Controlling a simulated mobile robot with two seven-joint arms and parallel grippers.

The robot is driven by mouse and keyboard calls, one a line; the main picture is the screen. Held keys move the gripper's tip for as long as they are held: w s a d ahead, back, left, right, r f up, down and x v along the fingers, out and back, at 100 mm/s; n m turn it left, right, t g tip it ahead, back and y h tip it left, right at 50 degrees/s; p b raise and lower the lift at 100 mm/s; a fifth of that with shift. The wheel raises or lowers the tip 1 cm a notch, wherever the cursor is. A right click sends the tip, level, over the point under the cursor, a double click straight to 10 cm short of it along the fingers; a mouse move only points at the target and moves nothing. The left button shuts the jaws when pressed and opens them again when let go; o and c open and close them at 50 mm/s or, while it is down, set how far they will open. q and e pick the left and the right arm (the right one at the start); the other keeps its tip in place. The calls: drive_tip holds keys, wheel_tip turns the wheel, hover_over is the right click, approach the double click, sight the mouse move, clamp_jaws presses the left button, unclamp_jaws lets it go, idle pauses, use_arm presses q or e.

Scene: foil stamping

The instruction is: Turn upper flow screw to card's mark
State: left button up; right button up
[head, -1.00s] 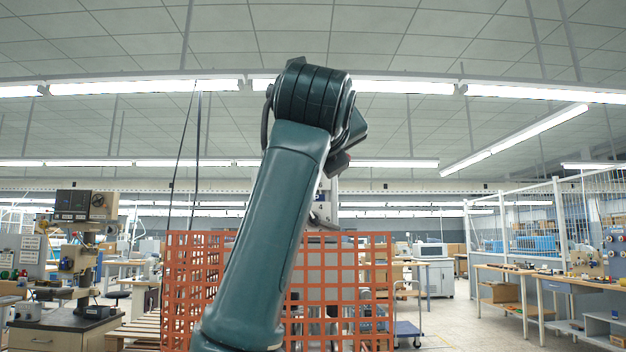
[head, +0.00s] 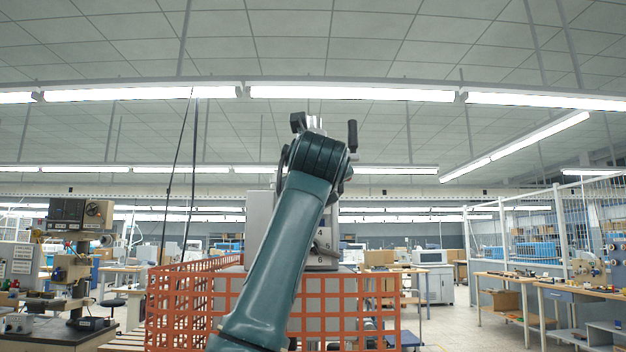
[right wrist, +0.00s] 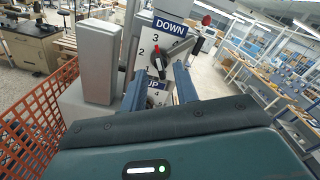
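In the right wrist view, a white scale plate (right wrist: 176,36) carries a blue DOWN label and numbers around the upper flow screw (right wrist: 158,62), a dark knob with a red mark near its top, toward the 2 and 3. A blue UP label (right wrist: 157,88) with part of a lower scale sits below. My right gripper (right wrist: 159,68) is open, its two blue fingers standing left and right of the upper screw in this view; contact cannot be told. In the head view, my raised arm hides the upper screw; part of a numbered plate (head: 321,238) shows. My left gripper and a card are not seen.
An orange mesh guard (head: 180,300) stands around the machine, also left in the right wrist view (right wrist: 30,135). A grey block (right wrist: 97,62) stands close left of the scale plate. A dark lever (right wrist: 197,46) is at its right. Workbenches (head: 520,282) stand farther right.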

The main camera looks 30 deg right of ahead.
drive_tip(key=shift+x, duration=0.95)
drive_tip(key=shift+c, duration=0.2)
clamp_jaws()
